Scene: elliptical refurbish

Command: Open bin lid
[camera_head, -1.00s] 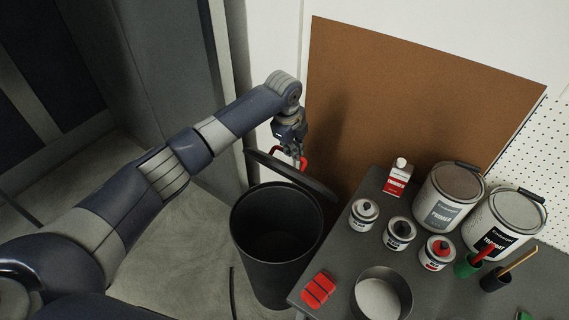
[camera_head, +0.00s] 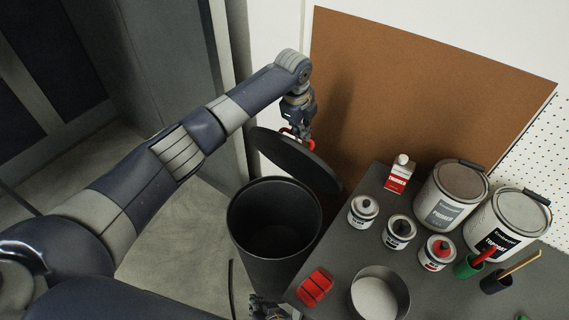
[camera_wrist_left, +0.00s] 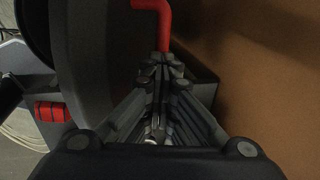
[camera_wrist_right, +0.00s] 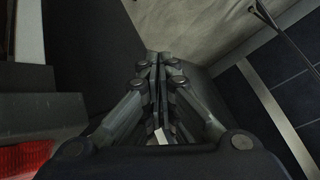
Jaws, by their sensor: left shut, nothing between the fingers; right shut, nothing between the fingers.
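The black bin (camera_head: 243,250) stands open on the floor, and its dark inside shows. Its round black lid (camera_head: 298,163) is raised and tilted at the rim's far side. A red handle (camera_head: 285,132) shows behind the lid. My left gripper (camera_head: 299,136) is shut and empty at the handle, partly hidden by the lid. In the left wrist view the shut fingertips (camera_wrist_left: 161,58) are close to the red handle (camera_wrist_left: 160,22); I cannot tell whether they touch. The lid (camera_wrist_left: 85,60) fills the left there. My right gripper (camera_wrist_right: 158,60) is shut and empty, low in front of the bin.
A dark workbench (camera_head: 338,240) stands right of the bin, with paint cans (camera_head: 447,195), small tins, a red block (camera_head: 315,288) and a round pan (camera_head: 379,292). A brown board (camera_head: 420,90) leans on the wall behind. Clear floor (camera_head: 185,255) lies left of the bin.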

